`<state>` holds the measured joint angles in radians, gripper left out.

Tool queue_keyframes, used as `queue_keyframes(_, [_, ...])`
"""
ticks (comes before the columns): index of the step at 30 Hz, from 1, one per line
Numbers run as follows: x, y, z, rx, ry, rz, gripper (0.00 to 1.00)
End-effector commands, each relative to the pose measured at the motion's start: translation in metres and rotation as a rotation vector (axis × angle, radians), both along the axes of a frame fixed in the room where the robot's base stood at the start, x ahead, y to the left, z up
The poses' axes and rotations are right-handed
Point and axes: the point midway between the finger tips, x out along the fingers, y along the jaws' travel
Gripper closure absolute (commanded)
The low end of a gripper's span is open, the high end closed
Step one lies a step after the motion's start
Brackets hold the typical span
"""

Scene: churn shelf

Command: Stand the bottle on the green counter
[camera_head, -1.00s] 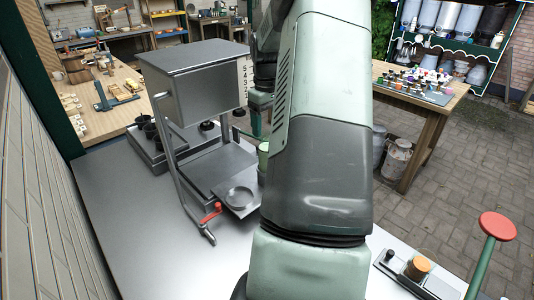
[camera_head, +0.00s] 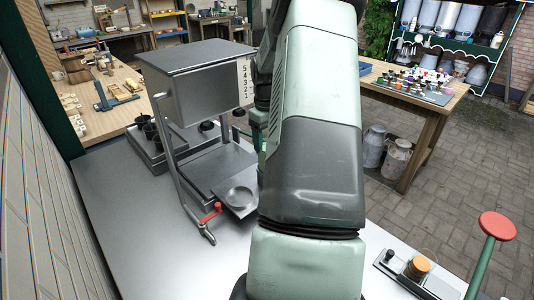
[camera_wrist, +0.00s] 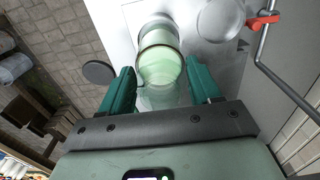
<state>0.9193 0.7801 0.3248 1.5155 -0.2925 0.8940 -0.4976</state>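The bottle (camera_wrist: 160,62) is pale green, see-through glass. In the wrist view it lies between the two dark green fingers of my gripper (camera_wrist: 160,82), one close on each side. Whether the fingers press on it, or the bottle's foot touches the metal top, I cannot tell. In the head view my arm hides the bottle; part of my gripper (camera_head: 258,122) shows at the arm's left edge. A green-painted counter (camera_head: 452,43) with a scalloped white edge stands at the upper right, under a row of churns.
A wooden table (camera_head: 430,120) with small items and milk churns (camera_head: 395,160) stand to the right.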

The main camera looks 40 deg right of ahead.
Motion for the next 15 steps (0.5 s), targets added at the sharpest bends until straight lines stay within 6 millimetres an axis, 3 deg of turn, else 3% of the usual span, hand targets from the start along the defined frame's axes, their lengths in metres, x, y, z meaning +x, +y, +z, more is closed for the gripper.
queue_keyframes(1, [0.0, 0.0, 0.0, 0.001, 0.0, 0.0, 0.6])
queue_keyframes(4, [0.001, 0.0, 0.001, 0.0, -0.001, 0.0, 0.7])
queue_keyframes(6, [0.001, 0.0, 0.002, 0.0, -0.001, 0.0, 0.81])
queue_keyframes(7, [0.001, 0.0, 0.002, -0.001, -0.001, 0.001, 0.82])
queue_keyframes(9, [0.001, 0.0, 0.005, -0.001, -0.001, 0.001, 0.96])
queue_keyframes(15, [0.0, 0.001, 0.016, 0.0, -0.001, 0.001, 1.0])
